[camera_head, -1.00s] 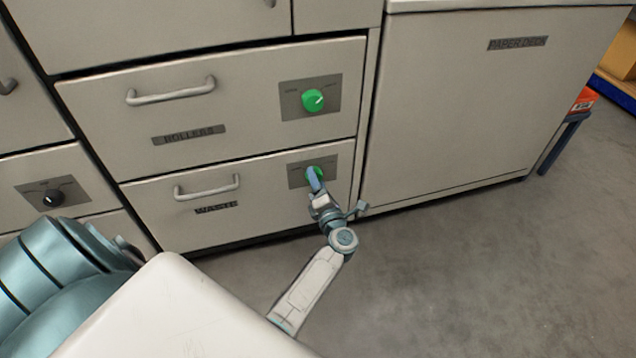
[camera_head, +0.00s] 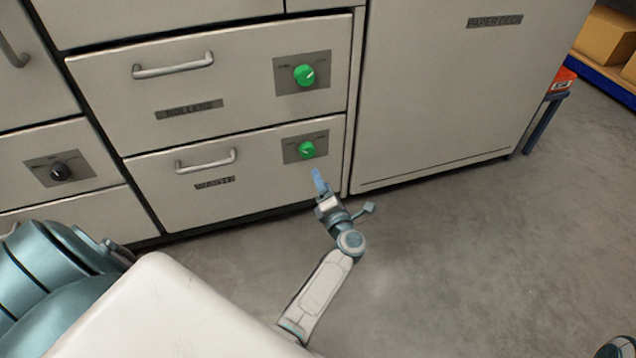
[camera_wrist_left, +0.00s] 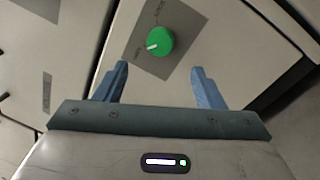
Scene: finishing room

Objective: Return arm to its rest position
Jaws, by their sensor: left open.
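My left gripper (camera_head: 319,182) is open and empty. It is in front of and slightly below the green knob (camera_head: 307,149) on the WASTE drawer (camera_head: 240,185) and appears clear of it. In the left wrist view, a green knob (camera_wrist_left: 160,41) shows beyond and between the two blue fingers (camera_wrist_left: 155,88), with nothing in the jaws. My left arm (camera_head: 322,285) reaches forward over the floor from the bottom of the head view. My right gripper is not in view.
The ROLLERS drawer (camera_head: 230,105) above has another green knob (camera_head: 304,75). A black knob (camera_head: 61,172) is on the panel at left. The PAPER DECK cabinet (camera_head: 440,95) stands at right. Open grey floor (camera_head: 470,260) lies in front, with a small blue stand (camera_head: 541,124) beyond.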

